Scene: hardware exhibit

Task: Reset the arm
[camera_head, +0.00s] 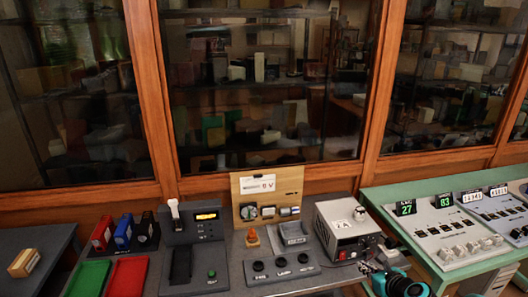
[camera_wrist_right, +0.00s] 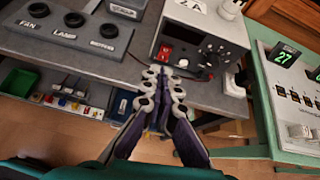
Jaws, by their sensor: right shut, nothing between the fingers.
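My right gripper (camera_head: 371,267) shows at the bottom of the head view, with its teal wrist at the front edge of the grey bench. In the right wrist view the right gripper (camera_wrist_right: 164,82) has its fingers together and nothing is held between them. It hangs in front of the bench edge, below the power supply. My left gripper is not in view.
A grey bench (camera_head: 255,273) carries a power supply (camera_head: 347,232), a switch panel (camera_head: 282,267) and a meter unit (camera_head: 194,245). A green table (camera_head: 397,195) with display panels stands at right. Drawers of parts (camera_wrist_right: 70,100) lie under the bench. Glass cabinets stand behind.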

